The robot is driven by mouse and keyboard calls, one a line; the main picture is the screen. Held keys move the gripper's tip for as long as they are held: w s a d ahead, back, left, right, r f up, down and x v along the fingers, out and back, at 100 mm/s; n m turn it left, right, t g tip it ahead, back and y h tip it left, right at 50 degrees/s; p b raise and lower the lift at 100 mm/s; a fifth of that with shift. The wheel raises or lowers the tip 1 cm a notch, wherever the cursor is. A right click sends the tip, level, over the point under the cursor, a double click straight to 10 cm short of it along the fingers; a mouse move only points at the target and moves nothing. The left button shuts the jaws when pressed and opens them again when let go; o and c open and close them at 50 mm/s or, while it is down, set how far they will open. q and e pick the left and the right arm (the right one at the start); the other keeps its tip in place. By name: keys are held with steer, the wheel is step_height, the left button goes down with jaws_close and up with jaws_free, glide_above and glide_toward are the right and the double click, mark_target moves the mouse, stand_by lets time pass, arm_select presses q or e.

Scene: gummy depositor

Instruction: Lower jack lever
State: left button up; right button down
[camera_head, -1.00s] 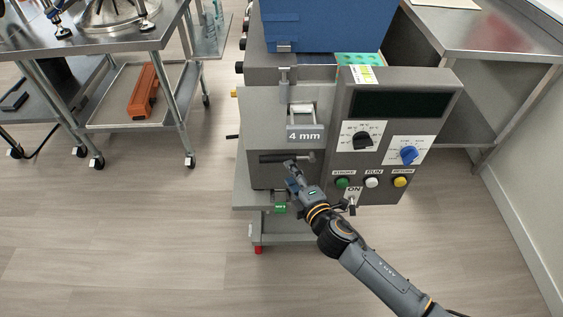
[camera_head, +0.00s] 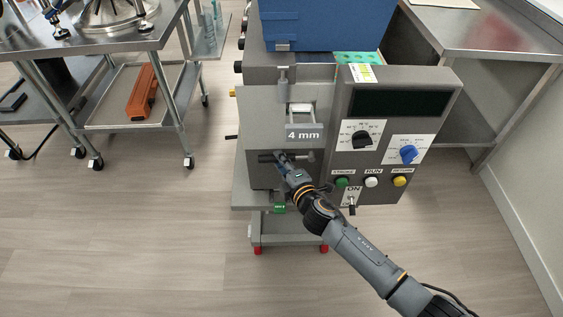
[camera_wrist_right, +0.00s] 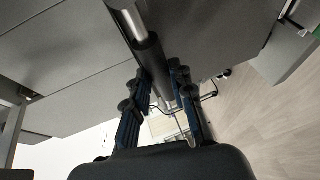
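The jack lever (camera_head: 304,156) is a dark bar lying roughly level across the lower front of the grey machine (camera_head: 262,115), below the "4 mm" label. In the right wrist view the lever (camera_wrist_right: 150,58) shows as a black cylinder on a silver rod. My right gripper (camera_head: 280,156) is at the lever's left part. In the right wrist view the gripper's two fingers (camera_wrist_right: 161,84) lie on either side of the black cylinder, with little space around it. They look open; firm contact does not show. My left gripper is not in view.
Right of the lever is a control panel (camera_head: 385,130) with knobs and several buttons, and a toggle switch (camera_head: 352,207) low down. A steel cart (camera_head: 130,45) stands at the left and a steel table (camera_head: 480,35) at the right. The floor in front is clear.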

stand_by(0.4)
steer(key=d+f+n+g+h+p, duration=0.1)
steer(key=d+f+n+h+p, duration=0.5)
steer(key=n, duration=0.4)
steer(key=shift+w+d+f+n+g+h+p, duration=0.25)
steer(key=shift+d+f+h, duration=0.3)
steer(key=shift+f+h, duration=0.4)
steer(key=shift+d, duration=0.1)
steer(key=c, duration=1.1)
jaws_free()
steer(key=shift+s, duration=0.15)
steer(key=shift+c, duration=0.2)
steer(key=shift+s+f, duration=0.1)
steer(key=shift+f, duration=0.05)
steer(key=shift+s+f, duration=0.1)
steer(key=v, duration=1.2)
